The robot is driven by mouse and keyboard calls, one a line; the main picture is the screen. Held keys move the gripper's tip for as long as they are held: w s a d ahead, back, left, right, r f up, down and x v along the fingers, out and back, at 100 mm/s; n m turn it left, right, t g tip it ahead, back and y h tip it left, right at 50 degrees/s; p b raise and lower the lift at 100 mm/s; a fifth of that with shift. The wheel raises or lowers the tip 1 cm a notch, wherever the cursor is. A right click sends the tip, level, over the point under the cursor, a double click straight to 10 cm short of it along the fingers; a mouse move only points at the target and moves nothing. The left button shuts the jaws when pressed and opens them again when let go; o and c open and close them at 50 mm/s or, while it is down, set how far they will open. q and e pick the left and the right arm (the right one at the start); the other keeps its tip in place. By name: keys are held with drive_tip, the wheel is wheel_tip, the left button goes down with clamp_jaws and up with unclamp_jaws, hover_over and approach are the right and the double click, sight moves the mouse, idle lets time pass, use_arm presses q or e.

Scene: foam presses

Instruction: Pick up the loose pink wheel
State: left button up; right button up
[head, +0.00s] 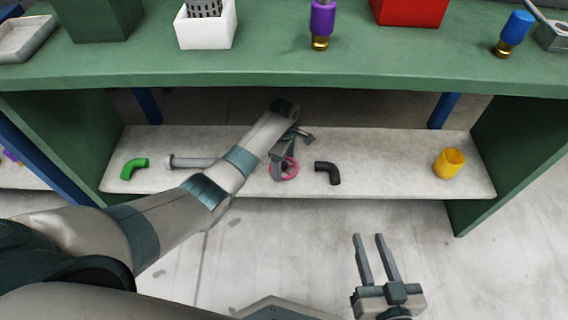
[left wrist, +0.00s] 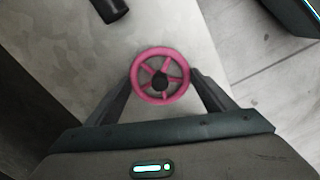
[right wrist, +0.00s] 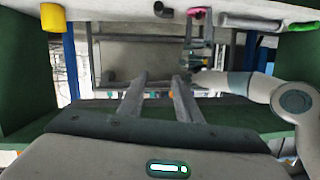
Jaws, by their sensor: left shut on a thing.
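The pink wheel (head: 291,172) is a small spoked ring at the lower shelf, near its front edge in the head view. My left gripper (head: 282,163) reaches over the shelf and is shut on the wheel. In the left wrist view the wheel (left wrist: 160,66) sits between the two fingertips, which press on opposite sides of its rim. I cannot tell whether the wheel still touches the shelf. The wheel also shows at the top of the right wrist view (right wrist: 198,14). My right gripper (head: 368,242) is open and empty in front of the shelf.
The lower shelf (head: 400,183) also holds a black elbow (head: 328,172) just right of the wheel, a green elbow (head: 134,168), a grey rod (head: 195,162) and a yellow cup (head: 449,163). The green upper top (head: 270,65) overhangs the shelf. Green side panels close both ends.

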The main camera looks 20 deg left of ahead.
sight(284, 163)
use_arm(q)
wheel_tip(284, 163, up, 4)
drive_tip(key=shift+r+p, duration=0.1)
drive_tip(key=shift+p, duration=0.7)
drive_tip(key=s+d+r+p, duration=0.3)
drive_tip(key=d+r, duration=0.3)
drive_tip(key=d, duration=0.4)
drive_tip(key=shift+s+d+r, duration=0.4)
drive_tip(key=shift+s, duration=0.3)
use_arm(e)
drive_tip(key=s+d+f+g+h, duration=0.2)
drive_tip(key=s+d+f+g, duration=0.3)
drive_tip(key=f, duration=0.4)
drive_tip(key=shift+s+d+g+h, duration=0.3)
drive_tip(key=shift+s+g+h, duration=0.1)
drive_tip(key=shift+s+g, duration=0.6)
drive_tip(key=shift+w, duration=0.15)
drive_tip(key=shift+d, duration=0.1)
